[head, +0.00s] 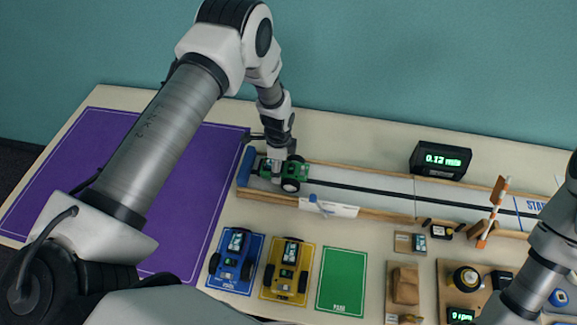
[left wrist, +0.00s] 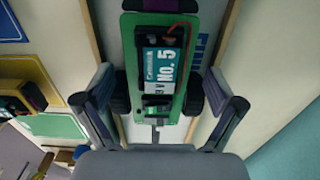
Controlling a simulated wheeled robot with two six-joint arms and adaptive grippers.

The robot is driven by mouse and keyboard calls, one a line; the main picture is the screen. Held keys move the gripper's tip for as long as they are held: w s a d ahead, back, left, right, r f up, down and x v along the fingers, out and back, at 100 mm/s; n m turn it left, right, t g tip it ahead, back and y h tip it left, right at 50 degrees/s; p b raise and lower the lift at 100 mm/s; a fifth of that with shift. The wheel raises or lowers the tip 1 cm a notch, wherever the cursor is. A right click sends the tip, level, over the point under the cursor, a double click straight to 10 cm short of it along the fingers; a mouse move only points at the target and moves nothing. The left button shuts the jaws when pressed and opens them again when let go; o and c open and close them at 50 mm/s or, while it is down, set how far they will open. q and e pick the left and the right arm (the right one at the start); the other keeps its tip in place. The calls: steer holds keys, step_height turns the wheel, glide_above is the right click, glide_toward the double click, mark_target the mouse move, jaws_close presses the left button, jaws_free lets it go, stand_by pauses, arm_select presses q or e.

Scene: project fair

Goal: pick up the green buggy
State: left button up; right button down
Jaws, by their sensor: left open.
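The green buggy (head: 297,170) stands at the left end of the white track, near the blue end block. In the left wrist view the green buggy (left wrist: 155,128) shows its green deck, dark wheels and a battery labelled "No. 5". My left gripper (head: 278,158) is down over the buggy and hides part of it. In the left wrist view my left gripper (left wrist: 160,102) is open, with one finger on each side of the buggy's body. I cannot tell whether the fingers touch it. My right arm shows at the right edge, but its gripper is out of view.
The track (head: 375,192) has low wooden side rails and the blue end block (head: 247,166). A blue buggy (head: 232,262) and a yellow buggy (head: 287,272) stand in front, beside an empty green mat (head: 342,281). A timer (head: 440,160) stands behind. The purple mat (head: 195,190) looks clear.

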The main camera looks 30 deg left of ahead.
arm_select(q)
steer(key=shift+f, duration=0.3)
steer(key=shift+s+r, duration=0.1)
steer(key=shift+r, duration=0.05)
steer(key=shift+c, duration=0.6)
steer(key=c, duration=1)
steer(key=shift+r, duration=0.1)
